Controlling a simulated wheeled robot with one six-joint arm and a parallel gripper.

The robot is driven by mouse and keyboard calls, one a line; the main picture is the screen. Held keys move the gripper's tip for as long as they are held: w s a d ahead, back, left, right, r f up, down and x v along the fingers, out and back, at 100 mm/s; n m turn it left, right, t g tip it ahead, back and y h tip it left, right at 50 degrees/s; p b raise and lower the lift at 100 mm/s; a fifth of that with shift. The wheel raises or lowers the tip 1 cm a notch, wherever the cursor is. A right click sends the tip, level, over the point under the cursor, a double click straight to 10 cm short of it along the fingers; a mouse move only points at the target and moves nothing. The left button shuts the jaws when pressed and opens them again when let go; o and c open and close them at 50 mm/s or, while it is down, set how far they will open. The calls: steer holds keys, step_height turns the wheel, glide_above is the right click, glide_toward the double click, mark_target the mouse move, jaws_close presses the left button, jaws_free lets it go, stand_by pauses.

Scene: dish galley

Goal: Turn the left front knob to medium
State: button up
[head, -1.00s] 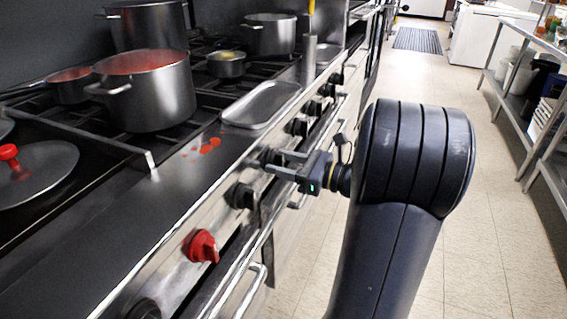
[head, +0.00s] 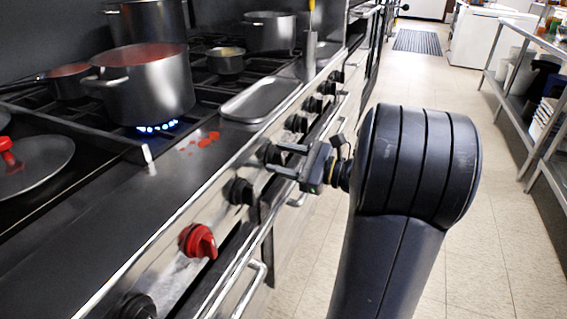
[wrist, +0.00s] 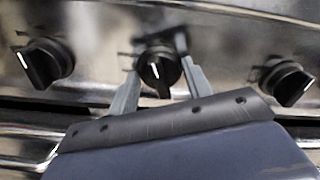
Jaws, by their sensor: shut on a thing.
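A row of black control knobs runs along the front panel of the steel range (head: 95,255). My gripper (head: 279,158) is at the panel with its fingers on either side of one black knob (head: 267,151), shut on it. In the wrist view this knob (wrist: 160,72) sits between the fingertips. Its white mark points nearly straight up, tilted slightly left. Neighbouring black knobs stand to its left (wrist: 45,62) and right (wrist: 287,82). Blue flame (head: 157,127) burns under a large steel pot (head: 150,88) with red contents.
A red knob (head: 198,241) sits nearer on the same panel. A handle bar (head: 245,285) runs below it. A steel tray (head: 260,101) and red food spills (head: 208,139) lie on the front ledge. The tiled floor (head: 460,240) to the right is clear.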

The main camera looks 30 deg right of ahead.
steer(key=n+b, duration=0.4)
steer(key=n, duration=0.1)
steer(key=shift+f+n, duration=0.2)
steer(key=shift+n, duration=0.1)
steer(key=shift+r+n+b, duration=0.1)
steer(key=shift+n+b, duration=1.25)
steer(key=shift+n, duration=0.45)
steer(key=o, duration=1)
steer(key=shift+r, duration=0.1)
steer(key=shift+p+v, duration=1.4)
steer(key=shift+v, duration=4.05)
